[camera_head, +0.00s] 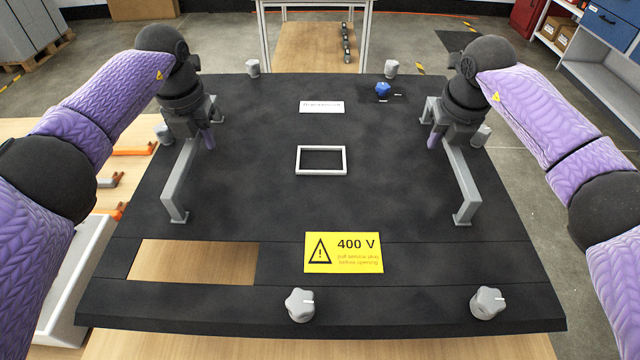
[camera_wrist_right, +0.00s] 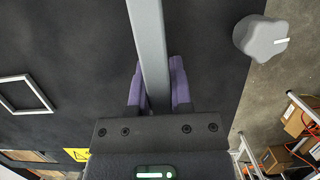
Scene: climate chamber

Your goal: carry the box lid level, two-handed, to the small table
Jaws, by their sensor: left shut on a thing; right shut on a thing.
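The black box lid (camera_head: 390,200) fills the middle of the head view and looks roughly level. It has a grey bar handle on each side, the left handle (camera_head: 180,182) and the right handle (camera_head: 464,182). My left gripper (camera_head: 209,138) is shut on the left handle near its far end. My right gripper (camera_head: 433,138) is shut on the right handle; in the right wrist view its purple fingers (camera_wrist_right: 158,92) close around the grey bar. The small table is hard to identify; a wooden surface (camera_head: 200,345) shows below the lid.
The lid carries a yellow 400 V sign (camera_head: 343,253), a white frame (camera_head: 321,160), a blue plug (camera_head: 383,89) and several grey knobs (camera_head: 300,305). Orange-handled tools (camera_head: 135,150) lie on wood at left. A framed stand (camera_head: 316,45) is beyond the lid. Shelving (camera_head: 600,60) stands at far right.

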